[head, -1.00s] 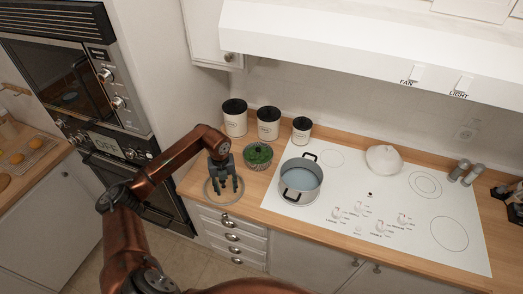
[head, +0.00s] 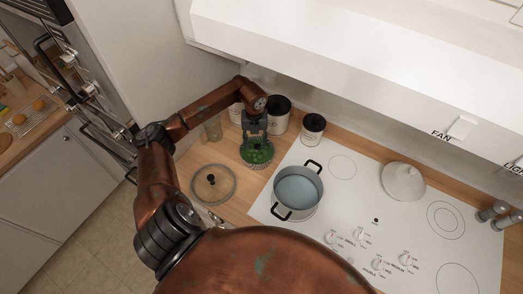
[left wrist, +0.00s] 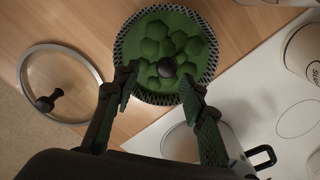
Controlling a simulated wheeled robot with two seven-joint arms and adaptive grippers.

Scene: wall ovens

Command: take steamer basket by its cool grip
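The steamer basket (head: 255,160) stands on the wooden counter, left of the cooktop. It is round with a perforated metal rim and holds green vegetables. In the left wrist view the basket (left wrist: 124,47) has a black knob (left wrist: 167,67) at its middle. My left gripper (head: 256,138) is over the basket. In the left wrist view its two fingers (left wrist: 160,84) are spread, with a gap between the tips and nothing held. The knob lies just beyond the tips; I cannot tell the height between them. My right gripper is not in view.
A pot of water (head: 298,188) with black handles stands on the white cooktop (head: 345,215), right of the basket. A glass lid (head: 228,187) lies on the counter to the left. Canisters (head: 312,130) stand behind. The range hood (head: 350,70) overhangs the cooktop.

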